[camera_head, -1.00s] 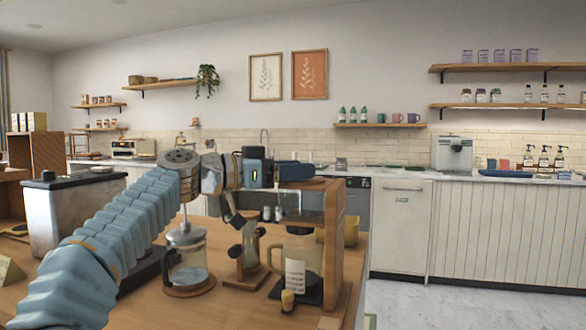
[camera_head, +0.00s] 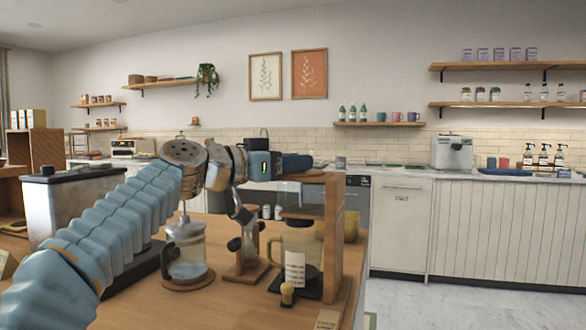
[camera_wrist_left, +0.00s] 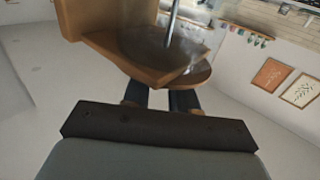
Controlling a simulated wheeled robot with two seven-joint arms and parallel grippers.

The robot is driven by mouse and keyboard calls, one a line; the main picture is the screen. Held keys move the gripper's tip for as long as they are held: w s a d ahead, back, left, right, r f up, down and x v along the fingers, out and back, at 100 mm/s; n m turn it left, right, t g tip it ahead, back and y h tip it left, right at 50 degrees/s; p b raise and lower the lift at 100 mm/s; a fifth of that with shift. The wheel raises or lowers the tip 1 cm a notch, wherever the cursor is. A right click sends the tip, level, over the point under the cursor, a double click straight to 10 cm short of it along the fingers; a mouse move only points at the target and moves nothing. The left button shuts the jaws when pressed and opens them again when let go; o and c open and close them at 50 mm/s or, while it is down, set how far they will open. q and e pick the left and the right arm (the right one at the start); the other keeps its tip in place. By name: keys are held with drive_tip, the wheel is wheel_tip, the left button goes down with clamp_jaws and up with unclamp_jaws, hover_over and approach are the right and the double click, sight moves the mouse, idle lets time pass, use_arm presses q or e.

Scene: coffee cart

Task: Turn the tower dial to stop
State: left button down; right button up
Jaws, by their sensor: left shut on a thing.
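The brew tower (camera_head: 334,235) is a wooden stand at the right end of the wooden counter, with a glass carafe (camera_head: 297,257) on its dark base. My left gripper (camera_head: 302,162) is at the top of the tower, seen from behind and partly covered by its own wrist. In the left wrist view its two dark fingers (camera_wrist_left: 160,98) reach to the tower's round wooden plate (camera_wrist_left: 185,72), and a metal rod rises from the clear part there. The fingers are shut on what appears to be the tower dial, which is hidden. My right gripper is not in view.
A French press (camera_head: 187,255) and a small wooden stand with glass (camera_head: 246,262) are close left of the tower, under my arm. Floor is open to the right.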

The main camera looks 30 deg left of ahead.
use_arm(q)
drive_tip(key=shift+s+d+r+n+t+y+p, duration=0.15)
drive_tip(key=shift+n+t+y, duration=0.1)
drive_tip(key=shift+n+y, duration=0.25)
drive_tip(key=shift+d+n+t+y+p, duration=0.15)
drive_tip(key=shift+n+t+y, duration=0.15)
drive_tip(key=shift+y, duration=0.4)
drive_tip(key=n+y+p, duration=0.1)
drive_tip(key=y, duration=0.1)
drive_tip(key=shift+n+y, duration=0.4)
drive_tip(key=shift+n+t+y+p, duration=0.25)
drive_tip(key=shift+n+y+p, duration=0.4)
drive_tip(key=shift+y, duration=0.45)
drive_tip(key=shift+n+y, duration=0.65)
drive_tip(key=shift+y, duration=0.25)
drive_tip(key=shift+d+f+n+y, duration=0.15)
drive_tip(key=shift+n+y, duration=0.3)
drive_tip(key=shift+y, duration=0.25)
drive_tip(key=shift+d+f+n+y, duration=0.1)
drive_tip(key=shift+n+y, duration=0.35)
drive_tip(key=shift+y, duration=0.25)
drive_tip(key=shift+n+g+y, duration=0.3)
drive_tip(key=shift+g+y, duration=0.1)
drive_tip(key=shift+y, duration=0.1)
drive_tip(key=c, duration=0.9)
unclamp_jaws()
drive_tip(key=shift+d, duration=0.1)
drive_tip(key=shift+r, duration=0.1)
